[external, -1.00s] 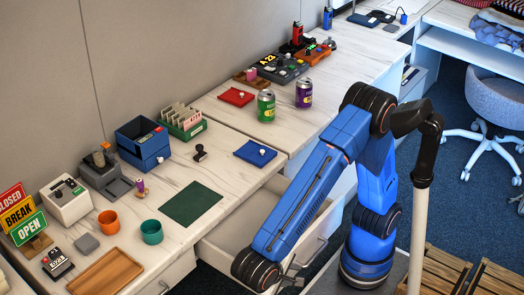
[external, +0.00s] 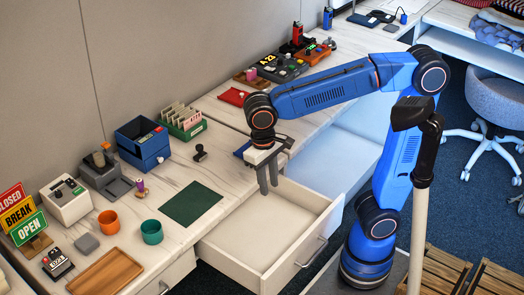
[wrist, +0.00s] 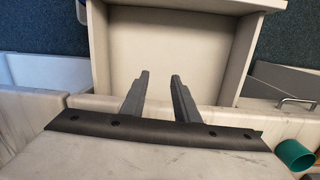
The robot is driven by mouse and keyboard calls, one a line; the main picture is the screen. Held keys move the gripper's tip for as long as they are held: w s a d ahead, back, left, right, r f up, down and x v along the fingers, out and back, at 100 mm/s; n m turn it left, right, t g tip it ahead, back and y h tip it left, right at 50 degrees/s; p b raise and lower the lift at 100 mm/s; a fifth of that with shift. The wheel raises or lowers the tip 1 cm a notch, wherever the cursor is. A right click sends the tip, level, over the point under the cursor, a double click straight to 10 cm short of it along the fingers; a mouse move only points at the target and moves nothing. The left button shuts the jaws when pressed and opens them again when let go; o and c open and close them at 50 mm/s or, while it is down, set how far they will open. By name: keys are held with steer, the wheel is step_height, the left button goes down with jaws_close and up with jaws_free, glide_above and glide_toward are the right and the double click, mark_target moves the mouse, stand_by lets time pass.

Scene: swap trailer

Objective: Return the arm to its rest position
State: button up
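My gripper (external: 268,180) hangs pointing down over the desk edge and the back of an open drawer. Its two grey fingers are apart with nothing between them. In the wrist view the fingers (wrist: 160,85) are parted and reach over the empty drawer (wrist: 165,60). The arm is mine, blue, raised and stretched leftward from its base at the right. The open drawer (external: 255,235) is white inside and looks empty. My forearm hides the part of the desk behind it.
A dark green mat (external: 190,203), a teal cup (external: 151,232), an orange cup (external: 109,222) and a wooden tray (external: 106,272) lie on the desk to the left. A stamp (external: 200,152) stands behind the mat. A second drawer (external: 335,160) is open at the right.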

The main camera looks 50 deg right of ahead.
steer(key=s+d+f+t, duration=0.2)
steer(key=d+f+t, duration=0.1)
steer(key=d, duration=1.1)
steer(key=s+d+f+t, duration=0.1)
steer(key=d+f+t, duration=0.1)
steer(key=d, duration=1.3)
steer(key=shift+s+d+f+n+t+y, duration=0.15)
steer(key=shift+s+f+n+t+y, duration=0.2)
steer(key=shift+f, duration=0.35)
